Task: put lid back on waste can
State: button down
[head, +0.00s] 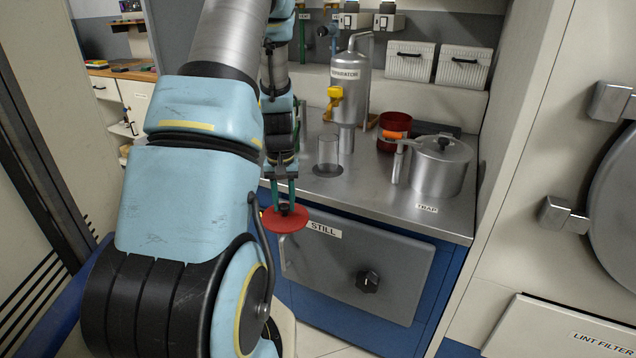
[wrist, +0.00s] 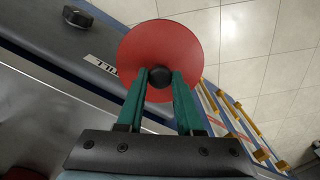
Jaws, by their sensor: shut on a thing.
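The red round lid (head: 273,222) with a black knob hangs in front of the steel counter's front edge, over the grey panel marked STILL. In the wrist view the lid (wrist: 150,38) faces the camera with its knob between my fingers. My gripper (head: 286,204) points down and its green fingers are shut on the knob; the fingertips also show in the wrist view (wrist: 160,77). A red can (head: 396,123), which looks like the waste can, stands at the back of the counter, right of the separator. An orange part and the pot's handle partly cover it.
The steel counter (head: 375,205) bears a steel separator (head: 349,75), a clear glass cylinder (head: 328,154) and a lidded steel pot (head: 440,168) marked TRAP. The grey STILL panel (head: 345,265) has a black knob. The counter's front-middle is clear. A wall rises at the right.

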aim_at(270, 219)
jog(key=a+f, duration=0.1)
jog(key=s+a+f+b, duration=0.1)
jog(key=a+f, duration=0.1)
jog(key=a, duration=0.1)
jog(key=shift+s+f, duration=0.15)
jog(key=shift+s, duration=0.1)
notch_tip(270, 219, down, 2)
jog(key=b, duration=0.2)
jog(key=shift+f+b, duration=0.1)
jog(key=shift+b, duration=0.2)
notch_tip(270, 219, up, 16)
jog(key=p, duration=1.6)
